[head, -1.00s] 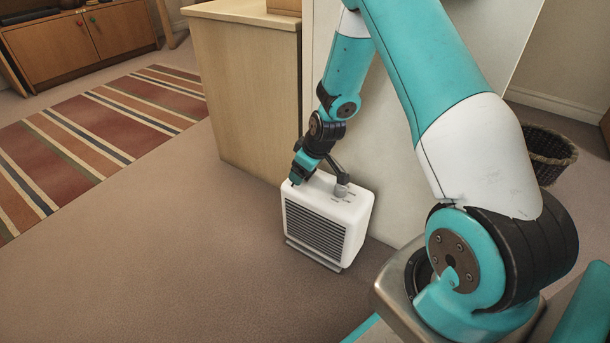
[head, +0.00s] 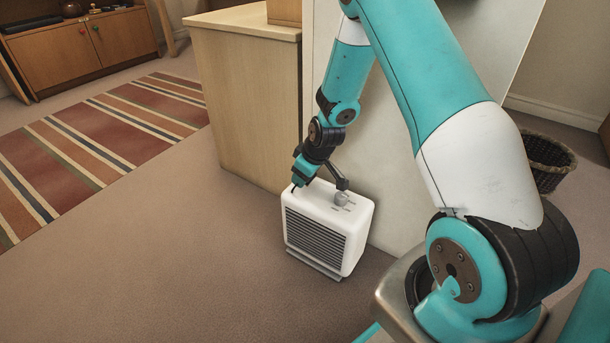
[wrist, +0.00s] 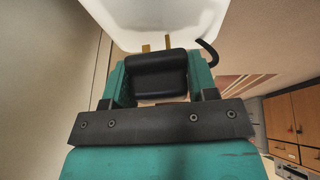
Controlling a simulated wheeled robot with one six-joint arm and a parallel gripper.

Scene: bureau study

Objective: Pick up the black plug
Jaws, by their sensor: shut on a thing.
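The black plug (wrist: 157,76) is between the two fingers of my gripper (wrist: 158,82) in the wrist view. The jaws are shut on its sides. Its brass pins point away from my gripper, toward the white heater (wrist: 165,20). A black cord (wrist: 209,52) curves beside the right finger. In the head view my gripper (head: 300,180) is just above the left end of the top of the white heater (head: 325,230). The plug cannot be made out there. A short dark strand hangs by the gripper.
The heater stands on the carpet beside a wooden desk (head: 245,100) and a pale panel (head: 400,120). A wicker basket (head: 548,160) is at the right. Open carpet (head: 150,260) and a striped rug (head: 90,145) lie left.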

